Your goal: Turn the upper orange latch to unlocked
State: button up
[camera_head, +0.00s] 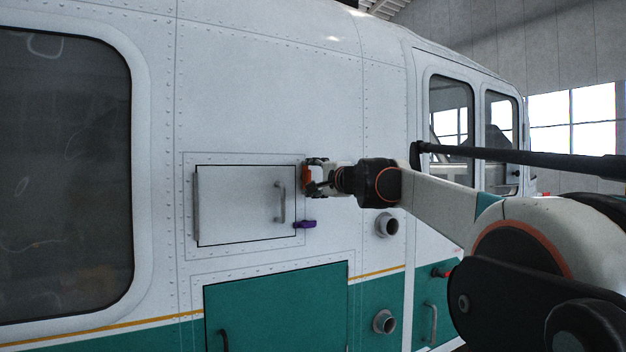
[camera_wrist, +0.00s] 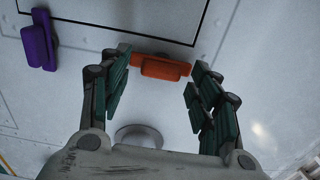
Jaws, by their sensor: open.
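The upper orange latch (camera_wrist: 161,68) sits at the edge of the white panel, and in the wrist view its bar lies between my two fingertips, with a gap on both sides. In the head view the orange latch (camera_head: 306,175) is partly hidden by my gripper (camera_head: 316,177), beside the upper right corner of the white hatch (camera_head: 240,205). My gripper also shows in the wrist view (camera_wrist: 160,80), with its fingers open and nothing held. Whether a finger touches the latch is not clear.
A purple latch (camera_head: 305,224) is on the hatch's lower right edge; it also shows in the wrist view (camera_wrist: 38,42). The hatch has a grey handle (camera_head: 280,202). A round port (camera_head: 387,225) sticks out below my arm. A green door (camera_head: 275,305) lies below.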

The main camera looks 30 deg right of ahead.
jog(key=s, duration=0.7)
jog(key=shift+s+d, duration=0.15)
jog(key=shift+s, duration=0.1)
dwell(0.3)
